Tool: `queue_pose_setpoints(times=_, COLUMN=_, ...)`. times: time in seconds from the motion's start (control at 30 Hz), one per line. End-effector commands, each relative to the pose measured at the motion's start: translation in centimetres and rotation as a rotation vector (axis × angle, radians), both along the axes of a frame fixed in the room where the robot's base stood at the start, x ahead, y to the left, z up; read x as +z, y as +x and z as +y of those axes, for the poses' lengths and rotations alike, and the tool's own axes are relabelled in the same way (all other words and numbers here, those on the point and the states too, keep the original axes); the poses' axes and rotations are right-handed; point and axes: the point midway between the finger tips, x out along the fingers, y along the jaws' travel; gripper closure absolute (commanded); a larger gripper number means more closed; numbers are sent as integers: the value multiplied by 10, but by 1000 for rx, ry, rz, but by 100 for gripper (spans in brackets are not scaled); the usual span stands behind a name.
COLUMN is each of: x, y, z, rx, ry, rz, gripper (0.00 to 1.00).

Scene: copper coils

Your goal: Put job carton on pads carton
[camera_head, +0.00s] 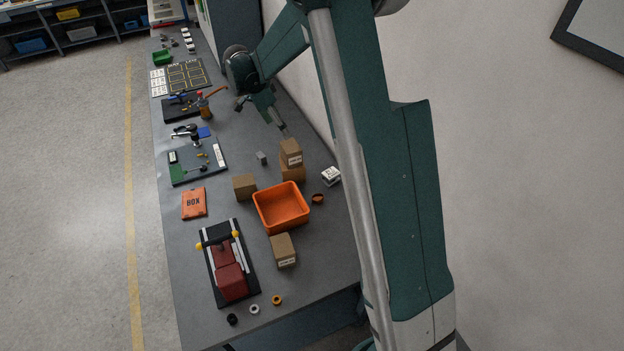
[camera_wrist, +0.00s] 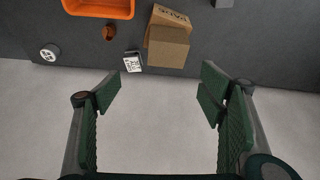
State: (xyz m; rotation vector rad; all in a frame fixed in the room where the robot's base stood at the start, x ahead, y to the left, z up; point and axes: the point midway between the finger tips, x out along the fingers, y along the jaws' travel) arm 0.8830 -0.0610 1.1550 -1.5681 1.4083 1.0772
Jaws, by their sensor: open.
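A carton with a white label (camera_head: 293,160) and a plain brown carton (camera_head: 293,174) stand together behind the orange bin in the head view. In the wrist view one carton reads "PADS" (camera_wrist: 172,18), and a plain carton face (camera_wrist: 168,48) overlaps it. I cannot tell whether one is stacked on the other. Another labelled carton (camera_head: 284,250) stands in front of the bin, and one without a visible label (camera_head: 245,187) stands left of it. Their writing is too small to read, so I cannot pick out the job carton. My gripper (camera_wrist: 163,92) is open and empty, above and apart from the cartons.
The orange bin (camera_head: 281,224) stands between the cartons. A red vise-like fixture (camera_head: 229,270), an orange "BOX" item (camera_head: 194,203) and a tool board (camera_head: 198,162) occupy the left side.

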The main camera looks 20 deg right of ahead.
Motion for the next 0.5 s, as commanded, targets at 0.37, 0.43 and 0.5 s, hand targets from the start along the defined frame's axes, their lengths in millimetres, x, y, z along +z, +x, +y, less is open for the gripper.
queue_pose_setpoints(times=0.37, x=63, y=-51, z=5, rx=202, ry=36, rz=-5, gripper=31)
queue_pose_setpoints(times=0.43, x=73, y=-61, z=6, rx=239, ry=41, rz=-7, gripper=31)
queue_pose_setpoints(times=0.5, x=82, y=-72, z=8, rx=277, ry=47, rz=-10, gripper=31)
